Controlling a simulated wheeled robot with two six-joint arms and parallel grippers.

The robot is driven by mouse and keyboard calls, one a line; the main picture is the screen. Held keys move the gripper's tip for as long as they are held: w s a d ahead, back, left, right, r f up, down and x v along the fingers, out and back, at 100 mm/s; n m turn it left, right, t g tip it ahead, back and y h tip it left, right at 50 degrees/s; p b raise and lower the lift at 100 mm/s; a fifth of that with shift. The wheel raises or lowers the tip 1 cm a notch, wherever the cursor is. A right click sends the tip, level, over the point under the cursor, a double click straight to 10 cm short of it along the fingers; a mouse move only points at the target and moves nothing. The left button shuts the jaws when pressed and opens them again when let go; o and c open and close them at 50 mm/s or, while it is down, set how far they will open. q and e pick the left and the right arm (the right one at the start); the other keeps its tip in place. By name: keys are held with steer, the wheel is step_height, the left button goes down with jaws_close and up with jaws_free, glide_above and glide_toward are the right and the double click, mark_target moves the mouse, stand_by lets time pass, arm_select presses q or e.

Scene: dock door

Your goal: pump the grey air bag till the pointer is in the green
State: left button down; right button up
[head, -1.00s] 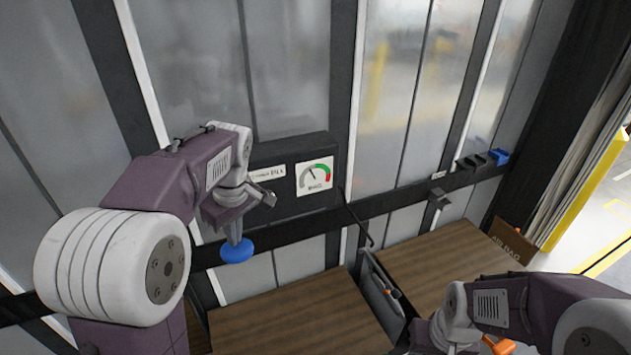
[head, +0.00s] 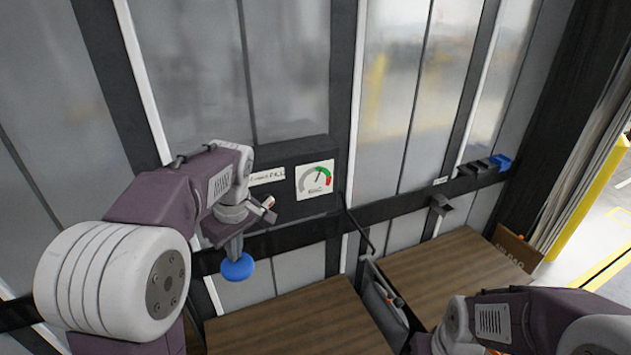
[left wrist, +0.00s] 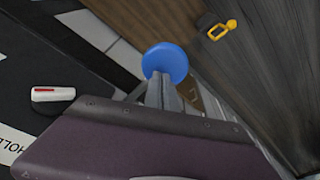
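The gauge (head: 314,180) on the dark wall panel has a grey, green and red arc. Its pointer leans right of upright, close to where the green begins; the exact spot is too small to tell. My left gripper (head: 235,246) points down with its fingers together at a round blue knob (head: 237,267). The knob also shows at the fingertips in the left wrist view (left wrist: 165,60); whether it is clamped or only pressed is unclear. The grey air bag (head: 384,302) sits in the gap between two wooden loads. My right gripper's fingers are out of sight below the frame.
Brown wooden loads (head: 285,318) and (head: 450,262) stand either side of the bag. A dark rail with small holders and a blue item (head: 501,162) runs along the wall. A brown card (head: 517,246) stands at the right load's far corner. A red-and-white part (left wrist: 52,93) lies left of my gripper.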

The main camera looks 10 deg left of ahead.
arm_select(q)
steer(key=shift+r+p, duration=2.85)
steer(key=shift+r, duration=0.4)
step_height(320, 180, up, 5)
steer(key=p, duration=0.4)
steer(key=shift+p, duration=0.35)
